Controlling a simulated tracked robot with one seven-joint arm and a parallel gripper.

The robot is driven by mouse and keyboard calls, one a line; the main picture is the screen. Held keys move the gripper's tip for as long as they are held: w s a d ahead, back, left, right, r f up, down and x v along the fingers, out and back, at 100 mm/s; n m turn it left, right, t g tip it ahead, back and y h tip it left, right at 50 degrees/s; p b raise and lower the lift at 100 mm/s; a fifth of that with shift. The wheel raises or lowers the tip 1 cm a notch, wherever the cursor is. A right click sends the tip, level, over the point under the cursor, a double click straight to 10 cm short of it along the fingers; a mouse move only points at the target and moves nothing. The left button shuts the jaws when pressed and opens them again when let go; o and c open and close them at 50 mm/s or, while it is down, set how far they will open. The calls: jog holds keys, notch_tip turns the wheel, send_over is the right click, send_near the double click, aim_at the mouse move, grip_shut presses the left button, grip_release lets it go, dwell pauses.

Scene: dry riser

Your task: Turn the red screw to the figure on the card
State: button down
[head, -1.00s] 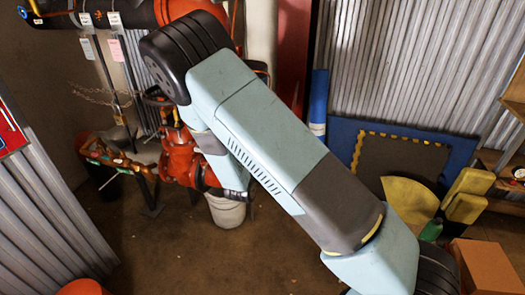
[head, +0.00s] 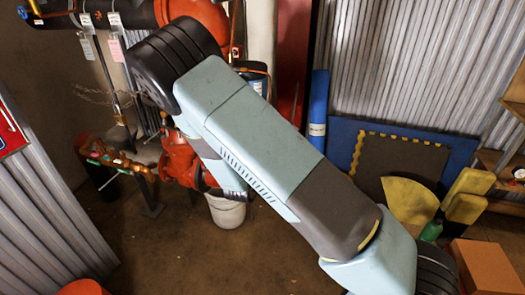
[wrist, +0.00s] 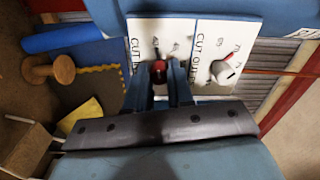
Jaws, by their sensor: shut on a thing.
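The red screw (wrist: 159,66) shows in the wrist view, in front of a white card (wrist: 145,32) with printed figures and "CUT" lettering, partly covered by my fingers. My gripper (wrist: 160,76) has its two blue fingers on either side of the screw, shut on it. The figure the screw points to cannot be read. A second white card (wrist: 235,38), marked "CUT OUT", stands just to the right with a pale knob (wrist: 222,71) in front of it. In the head view my arm hides the gripper, screw and cards.
In the head view, a red valve body (head: 181,160) stands beyond my arm, with a white bucket (head: 227,212) below it. A large pipe (head: 75,15) crosses the top left. Blue and yellow-edged mats (head: 345,140) lean at the right. The floor at centre left is clear.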

jog(key=shift+a+f, duration=0.2)
jog(key=c, duration=1.3)
grip_release()
jog(key=o, duration=0.3)
jog(key=shift+d+r, duration=0.1)
jog(key=v, duration=1.3)
jog(key=shift+s, duration=0.4)
